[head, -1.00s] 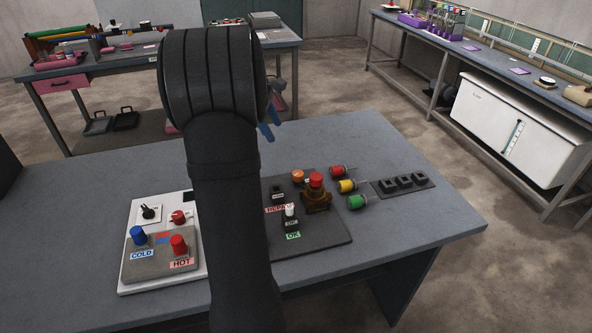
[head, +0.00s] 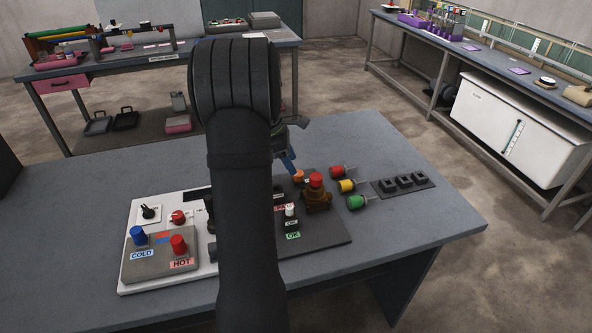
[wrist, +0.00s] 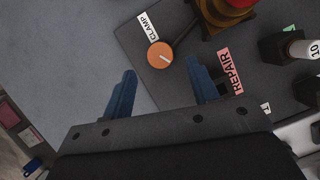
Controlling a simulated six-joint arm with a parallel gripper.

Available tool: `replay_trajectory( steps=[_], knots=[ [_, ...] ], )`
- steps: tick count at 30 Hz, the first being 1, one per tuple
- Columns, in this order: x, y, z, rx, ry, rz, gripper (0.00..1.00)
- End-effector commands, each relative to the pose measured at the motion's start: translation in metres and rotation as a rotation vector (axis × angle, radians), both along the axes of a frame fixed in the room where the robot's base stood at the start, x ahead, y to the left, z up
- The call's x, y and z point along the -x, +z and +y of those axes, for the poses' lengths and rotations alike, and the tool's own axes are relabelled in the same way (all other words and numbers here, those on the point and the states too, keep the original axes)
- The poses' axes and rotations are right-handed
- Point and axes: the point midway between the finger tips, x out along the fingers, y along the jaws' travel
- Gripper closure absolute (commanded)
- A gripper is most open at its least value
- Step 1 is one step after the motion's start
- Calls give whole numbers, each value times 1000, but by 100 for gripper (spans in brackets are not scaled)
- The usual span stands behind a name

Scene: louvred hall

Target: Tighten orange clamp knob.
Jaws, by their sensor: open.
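The orange clamp knob (wrist: 160,55) is a round disc with a pale line across its top, and a CLAMP label (wrist: 149,27) lies beside it. In the head view the knob (head: 298,176) shows at the back of the dark panel, left of a red-topped brown device. My gripper (wrist: 161,68) is open and empty, with its blue fingers pointing toward the knob. In the wrist view the knob lies between the lines of the two fingers, just past their tips. In the head view one blue finger (head: 288,162) shows close to the knob; my arm hides part of the panel.
The brown device with a red top (head: 316,190) stands right beside the knob. A white-topped switch (head: 290,210) is nearer the front. Red, yellow and green lamps (head: 347,186) stand to the right. The grey table (head: 400,150) is bare behind the panel.

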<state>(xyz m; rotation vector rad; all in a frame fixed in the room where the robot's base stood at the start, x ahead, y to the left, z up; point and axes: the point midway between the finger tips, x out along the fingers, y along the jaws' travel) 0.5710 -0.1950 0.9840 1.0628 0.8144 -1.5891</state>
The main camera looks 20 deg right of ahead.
Motion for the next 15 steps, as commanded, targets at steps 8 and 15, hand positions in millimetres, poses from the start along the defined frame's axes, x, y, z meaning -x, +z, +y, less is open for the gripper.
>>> replay_trajectory(
  steps=[8, 15],
  knots=[
    [4, -36, -15, 1, 1, 1, 46],
    [4, -42, -17, 0, 1, -2, 46]
  ],
)
